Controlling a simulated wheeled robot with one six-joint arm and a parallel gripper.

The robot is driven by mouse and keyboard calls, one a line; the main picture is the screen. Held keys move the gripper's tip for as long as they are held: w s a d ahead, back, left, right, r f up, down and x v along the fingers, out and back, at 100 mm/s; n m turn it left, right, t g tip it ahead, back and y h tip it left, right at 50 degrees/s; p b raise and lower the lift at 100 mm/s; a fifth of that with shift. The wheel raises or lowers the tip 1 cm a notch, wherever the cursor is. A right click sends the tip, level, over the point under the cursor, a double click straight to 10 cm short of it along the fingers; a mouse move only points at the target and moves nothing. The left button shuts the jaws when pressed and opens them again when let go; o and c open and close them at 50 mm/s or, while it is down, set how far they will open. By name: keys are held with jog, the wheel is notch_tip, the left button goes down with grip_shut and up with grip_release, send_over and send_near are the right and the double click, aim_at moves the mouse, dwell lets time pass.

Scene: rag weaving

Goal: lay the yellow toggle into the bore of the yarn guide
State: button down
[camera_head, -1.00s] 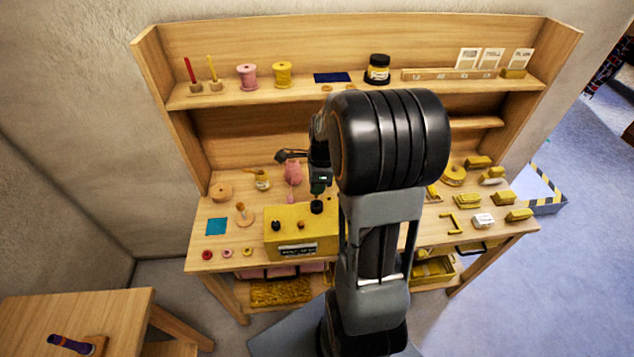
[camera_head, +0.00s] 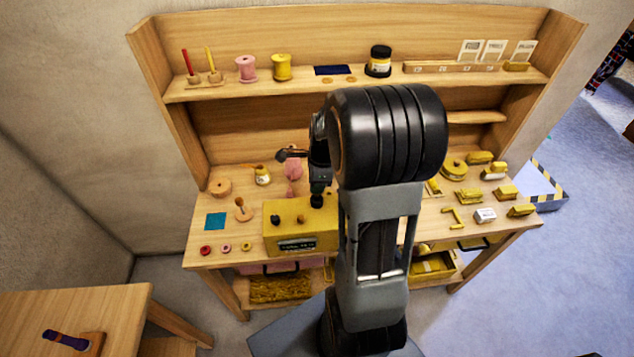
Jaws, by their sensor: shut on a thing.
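My gripper (camera_head: 317,194) hangs down over the yellow box (camera_head: 288,228) on the bench, left of my big dark arm joint. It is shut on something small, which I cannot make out. A dark round piece shows right under it, at or just above the box top; I cannot tell whether they touch. I cannot tell the yellow toggle apart from the other small yellow pieces. I cannot surely pick out the yarn guide or its bore; my arm hides the middle of the bench.
Left on the bench are a blue square (camera_head: 215,221), a wooden disc with a peg (camera_head: 242,211) and several small rings. Behind stands a shelf with a yellow spool (camera_head: 281,67) and a dark jar (camera_head: 379,61).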

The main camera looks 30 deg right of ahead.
jog(key=shift+f+b, duration=0.85)
jog(key=shift+f, duration=0.55)
jog(key=shift+f, duration=0.3)
jog(key=c, duration=0.9)
grip_release()
jog(key=shift+c, duration=0.2)
notch_tip(320, 180, up, 14)
jog(key=d, duration=0.1)
jog(key=shift+s+d+b, duration=0.25)
jog(key=shift+s+b, duration=0.05)
jog(key=shift+s, duration=0.05)
jog(key=shift+f, duration=0.1)
